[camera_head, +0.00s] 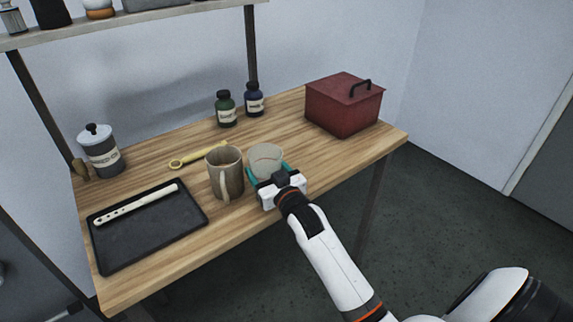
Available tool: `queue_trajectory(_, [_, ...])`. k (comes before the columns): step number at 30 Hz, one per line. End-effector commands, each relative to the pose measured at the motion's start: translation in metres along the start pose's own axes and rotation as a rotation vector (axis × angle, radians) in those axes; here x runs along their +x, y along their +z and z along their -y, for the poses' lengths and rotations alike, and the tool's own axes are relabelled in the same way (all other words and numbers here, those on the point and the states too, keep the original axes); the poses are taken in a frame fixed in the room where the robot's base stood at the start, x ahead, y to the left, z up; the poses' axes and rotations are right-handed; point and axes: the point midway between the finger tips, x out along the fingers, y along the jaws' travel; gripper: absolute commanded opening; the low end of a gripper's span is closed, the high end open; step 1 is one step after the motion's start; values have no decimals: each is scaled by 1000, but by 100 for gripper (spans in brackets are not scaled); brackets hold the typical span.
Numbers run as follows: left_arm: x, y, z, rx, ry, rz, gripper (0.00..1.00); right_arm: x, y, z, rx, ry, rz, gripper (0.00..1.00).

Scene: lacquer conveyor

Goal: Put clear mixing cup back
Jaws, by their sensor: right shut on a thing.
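The clear mixing cup (265,157) is a pale, see-through cup near the front edge of the wooden table, just right of a beige mug. My right gripper (268,173) is shut on the cup, with its teal fingers on either side of it. The gripper hides the cup's lower part, so I cannot tell whether the cup touches the table. My left gripper is not in view.
The beige mug (225,172) stands close beside the cup. A black tray (150,240) holds a white flute-like stick (135,204). Table between bottles and cup is clear.

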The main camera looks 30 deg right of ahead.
Motion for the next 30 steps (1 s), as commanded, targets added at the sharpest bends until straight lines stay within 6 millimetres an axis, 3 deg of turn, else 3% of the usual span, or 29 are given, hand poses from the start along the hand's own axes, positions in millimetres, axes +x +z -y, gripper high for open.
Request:
queue_trajectory(3, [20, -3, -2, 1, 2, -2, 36, 41, 10, 33, -2, -43, 8, 47])
queue_trajectory(7, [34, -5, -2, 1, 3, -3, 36, 78, 30, 71, -1, -94, 5, 47])
queue_trajectory(12, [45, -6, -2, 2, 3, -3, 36, 105, 55, 108, 1, -140, 0, 47])
queue_trajectory(15, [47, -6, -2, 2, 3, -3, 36, 112, 62, 119, 0, -153, -3, 47])
queue_trajectory(17, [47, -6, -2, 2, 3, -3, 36, 114, 60, 122, 1, -156, -6, 47])
queue_trajectory(24, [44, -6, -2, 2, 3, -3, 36, 114, 18, 121, 2, -157, -10, 47])
queue_trajectory(30, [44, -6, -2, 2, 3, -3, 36, 114, -1, 121, 1, -157, -7, 47])
